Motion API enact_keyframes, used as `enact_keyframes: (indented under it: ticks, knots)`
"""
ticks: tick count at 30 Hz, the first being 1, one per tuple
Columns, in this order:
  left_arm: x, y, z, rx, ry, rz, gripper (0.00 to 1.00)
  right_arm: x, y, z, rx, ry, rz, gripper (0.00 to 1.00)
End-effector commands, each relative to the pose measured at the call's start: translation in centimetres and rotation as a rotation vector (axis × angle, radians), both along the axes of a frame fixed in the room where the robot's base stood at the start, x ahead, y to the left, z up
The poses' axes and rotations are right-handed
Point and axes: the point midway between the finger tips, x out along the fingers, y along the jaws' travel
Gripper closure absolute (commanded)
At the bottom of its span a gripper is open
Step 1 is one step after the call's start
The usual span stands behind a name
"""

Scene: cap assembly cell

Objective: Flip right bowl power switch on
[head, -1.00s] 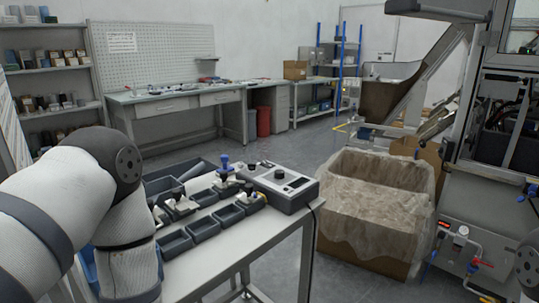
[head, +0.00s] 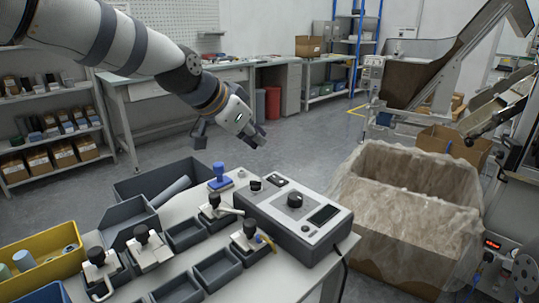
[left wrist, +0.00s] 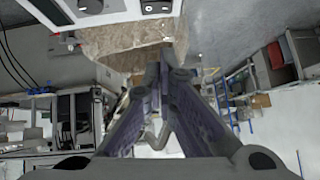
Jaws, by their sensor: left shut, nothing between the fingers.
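A grey control box (head: 290,218) with a black dial, a dark display and small buttons stands on the table's right end. A small dark switch-like part (head: 276,180) sits at its far edge. I cannot tell whether this is the right bowl power switch, or its on/off state. My left gripper (head: 254,137) is shut and empty in the air, above and beyond the box, apart from it. In the left wrist view its fingers (left wrist: 166,70) meet at the tips, and the box (left wrist: 100,12) shows at the top edge. My right gripper is not in view.
The table carries several grey bins (head: 185,235), hand tools with black knobs and a blue-handled stamp (head: 219,177). A yellow bin (head: 45,255) is at the left. A lined carton (head: 400,220) stands right of the table. Open floor lies beyond.

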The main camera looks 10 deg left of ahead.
Motion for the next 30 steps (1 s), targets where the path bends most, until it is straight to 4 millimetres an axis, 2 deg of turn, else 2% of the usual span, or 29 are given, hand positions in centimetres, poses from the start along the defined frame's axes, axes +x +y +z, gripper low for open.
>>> enact_keyframes:
  ticks: [7, 14, 27, 30]
  knots:
    - [0.1, 0.3, 0.5, 0.002, -0.004, 0.002, 1.00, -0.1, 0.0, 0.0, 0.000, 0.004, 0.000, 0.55]
    - [0.5, 0.1, 0.0, 0.002, -0.001, 0.002, 1.00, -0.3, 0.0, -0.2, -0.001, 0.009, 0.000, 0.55]
    - [6.1, -2.7, -6.9, 0.001, 0.006, 0.001, 1.00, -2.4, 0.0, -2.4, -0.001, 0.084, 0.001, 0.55]
    - [6.6, -2.8, -8.1, 0.000, 0.004, 0.003, 1.00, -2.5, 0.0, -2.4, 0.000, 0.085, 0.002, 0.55]
